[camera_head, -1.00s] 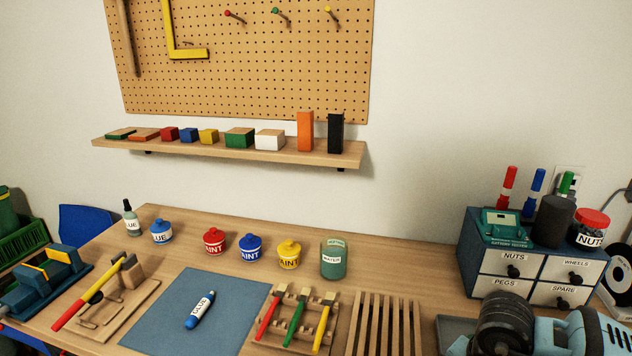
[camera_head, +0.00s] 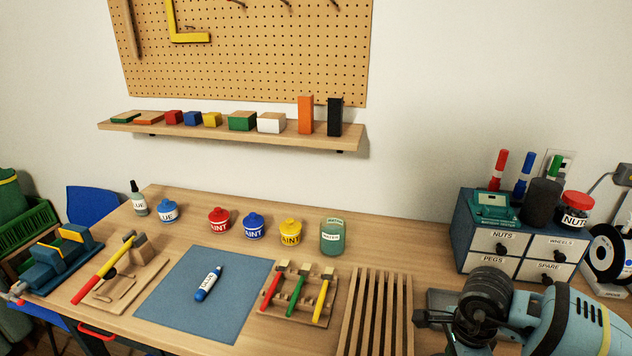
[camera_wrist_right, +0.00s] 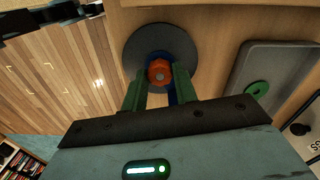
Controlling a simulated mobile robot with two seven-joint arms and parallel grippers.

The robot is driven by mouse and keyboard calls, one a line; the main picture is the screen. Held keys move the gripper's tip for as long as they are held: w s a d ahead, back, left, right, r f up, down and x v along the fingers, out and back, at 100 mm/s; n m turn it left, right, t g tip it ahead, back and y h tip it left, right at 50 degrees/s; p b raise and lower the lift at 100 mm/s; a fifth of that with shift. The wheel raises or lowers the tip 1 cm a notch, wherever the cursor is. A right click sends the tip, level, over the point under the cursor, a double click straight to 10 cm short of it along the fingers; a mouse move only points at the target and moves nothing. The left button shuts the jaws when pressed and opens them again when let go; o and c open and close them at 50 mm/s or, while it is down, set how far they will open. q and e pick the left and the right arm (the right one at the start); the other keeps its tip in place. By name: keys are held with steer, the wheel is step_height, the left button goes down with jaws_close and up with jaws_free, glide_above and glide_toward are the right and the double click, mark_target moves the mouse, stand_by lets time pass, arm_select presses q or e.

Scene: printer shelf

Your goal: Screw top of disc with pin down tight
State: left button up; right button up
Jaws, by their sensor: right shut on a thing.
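In the right wrist view, a dark round disc (camera_wrist_right: 133,47) lies at the wooden table's edge. A blue part (camera_wrist_right: 181,60) sits at its middle with an orange-red knob (camera_wrist_right: 159,71) on top. My right gripper (camera_wrist_right: 158,80) has its green fingers on both sides of the knob and is shut on it. No pin can be made out. In the head view my right arm is at the bottom right and hides the disc and knob. My left gripper is in neither current view.
A grey tray (camera_wrist_right: 273,66) with a green ring (camera_wrist_right: 257,89) lies beside the disc. In the head view a drawer box (camera_head: 468,232) stands behind my right arm, and a slatted wooden rack (camera_head: 368,316) lies left of it. A blue mat (camera_head: 178,297) lies further left.

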steer(key=shift+r+m+p, duration=0.1)
steer(key=shift+m+p, duration=0.7)
steer(key=shift+m, duration=1.7)
arm_select(q)
steer(key=shift+t, duration=0.5)
steer(key=w+r, duration=0.2)
steer(key=r, duration=0.1)
steer(key=shift+w+r, duration=0.1)
steer(key=shift+w, duration=0.25)
arm_select(e)
steer(key=shift+m, duration=1.2)
steer(key=o, duration=0.5)
steer(key=shift+c, duration=0.2)
